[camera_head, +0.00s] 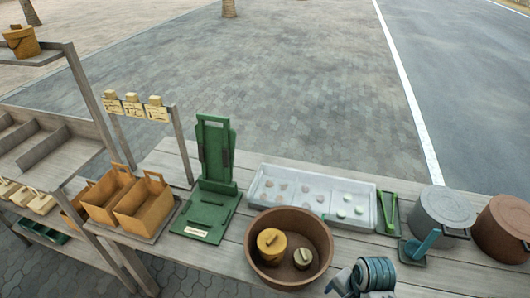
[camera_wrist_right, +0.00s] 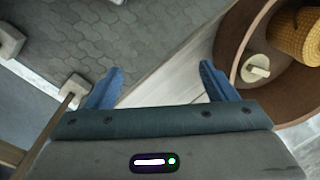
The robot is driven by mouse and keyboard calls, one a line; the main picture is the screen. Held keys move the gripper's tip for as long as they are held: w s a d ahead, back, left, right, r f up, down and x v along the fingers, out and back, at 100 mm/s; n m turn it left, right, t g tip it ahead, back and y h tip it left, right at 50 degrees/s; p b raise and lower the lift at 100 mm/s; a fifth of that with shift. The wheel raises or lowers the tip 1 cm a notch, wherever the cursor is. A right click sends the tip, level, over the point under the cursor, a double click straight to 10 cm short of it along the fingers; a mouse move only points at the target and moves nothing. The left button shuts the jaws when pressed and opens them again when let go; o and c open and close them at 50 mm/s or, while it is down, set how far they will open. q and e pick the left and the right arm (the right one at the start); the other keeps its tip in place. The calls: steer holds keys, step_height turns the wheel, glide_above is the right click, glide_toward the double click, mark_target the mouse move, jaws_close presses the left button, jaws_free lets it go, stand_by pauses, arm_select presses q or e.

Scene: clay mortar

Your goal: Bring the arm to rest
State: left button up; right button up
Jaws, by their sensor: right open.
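My right gripper (camera_wrist_right: 161,78) is open in the right wrist view. Its two blue fingers are apart and nothing is between them. Past the fingers are a pale table edge and grey paving. In the head view my right arm shows only as a grey and teal part at the bottom edge, in front of the brown bowl (camera_head: 258,266) and to its right; the fingers are not clear there. The bowl also shows in the right wrist view (camera_wrist_right: 246,38), just right of the right finger. My left gripper is not in view.
The bowl holds a yellow lidded pot (camera_head: 271,244) and a small pale-lidded pot (camera_head: 303,258). A green stand (camera_head: 214,195), a pale tray (camera_head: 265,192), a grey pot (camera_head: 442,208) and a brown pot (camera_head: 505,228) stand on the table. Orange caddies (camera_head: 143,206) are at left.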

steer(key=s+d+r+n+t+h, duration=0.1)
steer(key=s+d+r+n+t, duration=0.1)
steer(key=s+d+r+n, duration=0.3)
steer(key=s+d+n+t+h, duration=0.1)
steer(key=s+d+n, duration=0.1)
steer(key=s+n, duration=0.45)
step_height(320, 180, down, 34)
steer(key=d+g+b, duration=0.1)
steer(key=d+b, duration=0.2)
steer(key=b, duration=0.3)
arm_select(q)
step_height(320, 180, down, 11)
steer(key=b, duration=0.5)
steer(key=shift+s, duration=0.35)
arm_select(e)
steer(key=s+f, duration=0.9)
steer(key=f, duration=0.4)
steer(key=s+f+g, duration=0.1)
steer(key=s+f, duration=0.8)
steer(key=f, duration=0.4)
steer(key=shift+d+m, duration=0.35)
steer(key=shift+d, duration=0.1)
steer(key=shift+f, duration=0.1)
